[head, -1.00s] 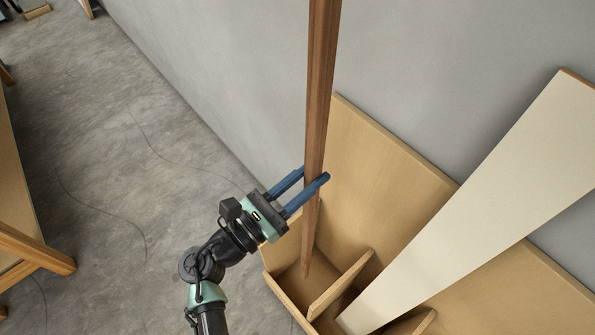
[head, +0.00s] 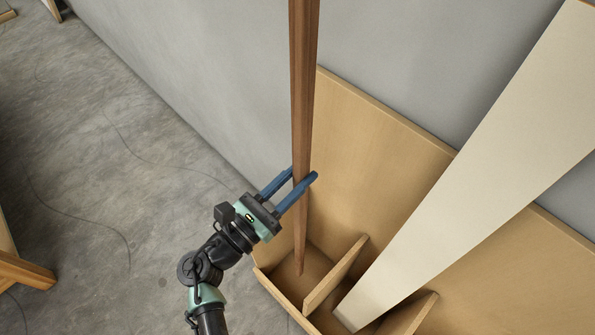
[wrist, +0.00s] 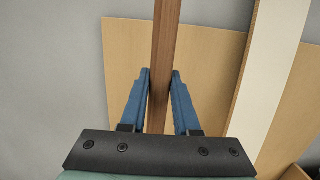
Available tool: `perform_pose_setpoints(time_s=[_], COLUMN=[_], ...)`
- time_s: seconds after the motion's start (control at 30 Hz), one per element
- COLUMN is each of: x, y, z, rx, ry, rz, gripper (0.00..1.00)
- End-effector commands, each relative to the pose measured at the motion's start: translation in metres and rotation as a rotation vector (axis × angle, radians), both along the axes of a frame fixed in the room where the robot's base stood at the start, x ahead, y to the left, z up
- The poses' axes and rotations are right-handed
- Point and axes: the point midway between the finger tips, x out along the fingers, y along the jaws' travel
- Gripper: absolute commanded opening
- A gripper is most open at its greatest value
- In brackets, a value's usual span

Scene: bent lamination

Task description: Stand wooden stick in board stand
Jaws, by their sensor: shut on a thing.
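The wooden stick (head: 303,110) is long, brown and close to upright in the head view. It also shows in the wrist view (wrist: 164,60), running up between the fingers. My gripper (head: 295,178) is shut on the stick along its lower part. In the wrist view both blue fingertips (wrist: 161,76) press on its sides. The board stand (head: 380,150) is light wood with a tall back panel and divided slots at its foot. The stick's lower end shows within the leftmost compartment; whether it touches the floor of that compartment I cannot tell.
A long white board (head: 470,165) leans in the compartment to the right of a divider (head: 336,273). A grey wall (head: 190,70) stands behind the stand. Open grey floor (head: 90,130) lies to the left, with a wooden furniture leg (head: 25,271) at the left edge.

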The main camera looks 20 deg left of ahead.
Motion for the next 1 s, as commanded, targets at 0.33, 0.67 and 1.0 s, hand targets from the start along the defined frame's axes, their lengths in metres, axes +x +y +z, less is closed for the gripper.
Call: perform_pose_setpoints(time_s=[0.33,0.67,1.0], x=[0.000,0.000,0.000], y=[0.000,0.000,0.000], z=[-0.046,-0.083,-0.104], rx=[0.000,0.000,0.000], ry=[-0.002,-0.003,-0.003], rz=[-0.001,-0.001,0.000], gripper=[0.00,0.00,0.00])
